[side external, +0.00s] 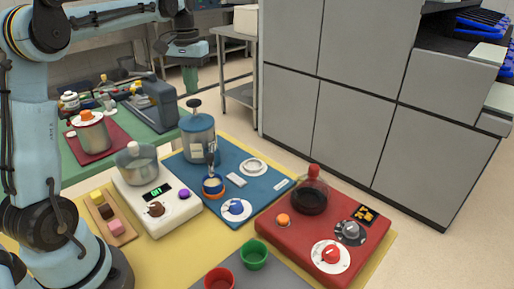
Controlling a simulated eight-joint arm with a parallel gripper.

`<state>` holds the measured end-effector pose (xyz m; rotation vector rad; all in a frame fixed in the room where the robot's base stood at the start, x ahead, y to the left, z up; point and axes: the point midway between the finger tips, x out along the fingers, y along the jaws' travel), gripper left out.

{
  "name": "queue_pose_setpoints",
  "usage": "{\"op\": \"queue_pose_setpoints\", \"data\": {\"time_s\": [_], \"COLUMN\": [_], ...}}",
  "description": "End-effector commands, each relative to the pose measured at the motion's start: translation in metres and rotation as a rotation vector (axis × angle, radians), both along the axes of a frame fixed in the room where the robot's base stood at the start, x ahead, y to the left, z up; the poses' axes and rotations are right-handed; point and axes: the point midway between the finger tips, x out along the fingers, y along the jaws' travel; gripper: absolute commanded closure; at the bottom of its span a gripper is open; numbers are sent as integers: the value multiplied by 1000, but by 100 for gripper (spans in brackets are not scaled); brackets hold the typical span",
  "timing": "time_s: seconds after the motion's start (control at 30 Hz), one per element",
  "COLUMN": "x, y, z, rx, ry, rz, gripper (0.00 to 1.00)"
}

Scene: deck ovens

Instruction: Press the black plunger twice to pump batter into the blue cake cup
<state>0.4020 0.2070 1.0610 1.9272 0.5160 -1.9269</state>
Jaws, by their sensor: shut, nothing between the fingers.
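The black plunger (195,102) stands up on a short stem above the blue lid of a clear batter dispenser (198,148), on a blue mat. A small cup with blue and orange on it (213,188), apparently the blue cake cup, sits in front of the dispenser below its spout. Its inside is too small to read. My gripper (190,64) is shut and empty, pointing down above and slightly left of the plunger, apart from it. Its fingertips are hard to make out.
A white scale with a lidded pot (136,163) stands left of the dispenser. A red station with a dark flask (311,194) stands at right. Red and green cups (254,254) sit in front. Grey cabinets (349,113) rise behind right.

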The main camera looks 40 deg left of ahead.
Motion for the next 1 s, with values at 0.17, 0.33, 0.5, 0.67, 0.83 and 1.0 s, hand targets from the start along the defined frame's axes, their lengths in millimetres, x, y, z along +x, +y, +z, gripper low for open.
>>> {"op": "queue_pose_setpoints", "data": {"time_s": [0.17, 0.33, 0.5, 0.67, 0.83, 1.0], "x": [0, 0, 0, 0, 0, 0], "y": [0, 0, 0, 0, 0, 0], "z": [15, 31, 46, 56, 58, 58], "rx": [0, 0, 0, 0, 0, 0], "ry": [0, 0, 0, 0, 0, -1], "rz": [0, 0, 0, 0, 0, -1], "gripper": [100, 100, 100, 100, 100, 100]}}
